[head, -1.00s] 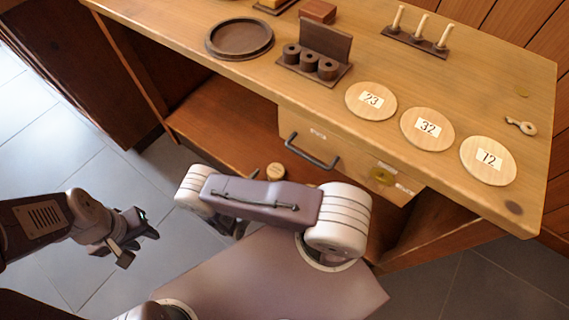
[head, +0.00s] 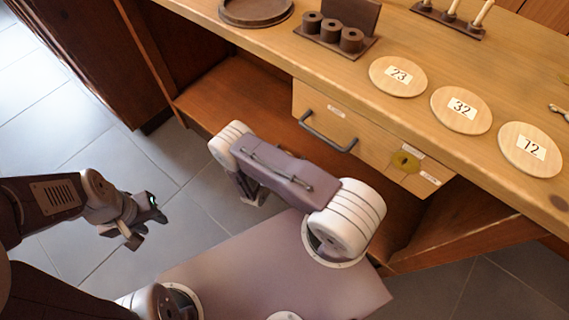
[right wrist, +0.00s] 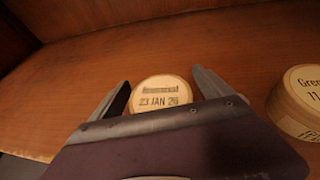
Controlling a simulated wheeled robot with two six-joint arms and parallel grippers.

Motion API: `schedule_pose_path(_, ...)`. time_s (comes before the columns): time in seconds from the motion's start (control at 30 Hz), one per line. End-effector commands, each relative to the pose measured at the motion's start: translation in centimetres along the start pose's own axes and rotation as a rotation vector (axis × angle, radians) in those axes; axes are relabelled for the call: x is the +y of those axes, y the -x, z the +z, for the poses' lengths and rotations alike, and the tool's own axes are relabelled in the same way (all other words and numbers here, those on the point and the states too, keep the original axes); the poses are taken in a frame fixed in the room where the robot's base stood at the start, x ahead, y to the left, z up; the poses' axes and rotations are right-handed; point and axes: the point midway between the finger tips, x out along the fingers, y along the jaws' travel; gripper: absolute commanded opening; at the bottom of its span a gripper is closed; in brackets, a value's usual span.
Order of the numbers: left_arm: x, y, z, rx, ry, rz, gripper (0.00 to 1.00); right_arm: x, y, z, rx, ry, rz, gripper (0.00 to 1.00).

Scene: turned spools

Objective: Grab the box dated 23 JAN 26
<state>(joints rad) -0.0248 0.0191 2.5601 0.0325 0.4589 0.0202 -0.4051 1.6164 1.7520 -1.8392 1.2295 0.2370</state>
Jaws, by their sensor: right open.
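The round pale wooden box (right wrist: 158,103), with "23 JAN 26" on its lid, sits on the wooden shelf in the right wrist view. My right gripper (right wrist: 164,84) is open and empty. Its fingers show to the left and right of the box, and the gripper body covers the box's near side. I cannot tell whether they touch it. The head view does not show this box; my right arm covers part of the shelf. My left gripper (head: 142,217) is over the tiled floor, far from the shelf; its jaw opening is unclear.
A second round box (right wrist: 302,97), lettering cut off, stands right of the dated one. The shelf (head: 231,85) lies under a workbench with a handled drawer (head: 347,127). On the benchtop are numbered discs (head: 398,76), a spool rack (head: 337,42) and a round tray (head: 256,20).

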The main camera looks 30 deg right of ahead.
Motion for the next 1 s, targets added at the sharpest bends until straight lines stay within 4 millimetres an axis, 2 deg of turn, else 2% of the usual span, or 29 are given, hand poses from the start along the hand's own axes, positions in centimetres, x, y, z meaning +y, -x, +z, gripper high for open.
schedule_pose_path(0.13, 0.0, 0.1, 0.0, 0.0, 0.0, 0.0, 0.36, 0.0, 0.1, 0.1, 0.0, 0.0, 0.001, 0.9)
schedule_pose_path(0.17, 0.0, 0.1, 0.0, 0.0, 0.0, 0.0, 0.36, 0.0, 0.1, 0.1, 0.0, 0.0, 0.001, 0.84)
schedule_pose_path(0.37, 0.0, 0.1, 0.0, 0.0, 0.0, 0.0, 0.36, 0.0, 0.1, 0.1, 0.0, 0.0, 0.001, 0.28)
schedule_pose_path(0.4, 0.0, 0.1, 0.0, 0.0, 0.0, 0.0, 0.36, 0.0, 0.1, 0.1, 0.0, 0.0, 0.001, 0.25)
schedule_pose_path(0.63, 0.0, 0.6, -0.1, 0.0, 0.0, 0.0, 0.36, 0.0, 0.3, 0.6, 0.0, 0.0, 0.001, 0.24)
schedule_pose_path(0.83, 0.1, 4.1, -0.4, 0.0, 0.0, 0.0, 0.36, 0.1, 2.2, 5.2, 0.0, 0.0, 0.001, 0.24)
schedule_pose_path(1.0, 0.1, 6.0, -0.6, 0.001, 0.0, 0.0, 0.36, 0.1, 3.5, 8.4, 0.0, -0.001, 0.001, 0.24)
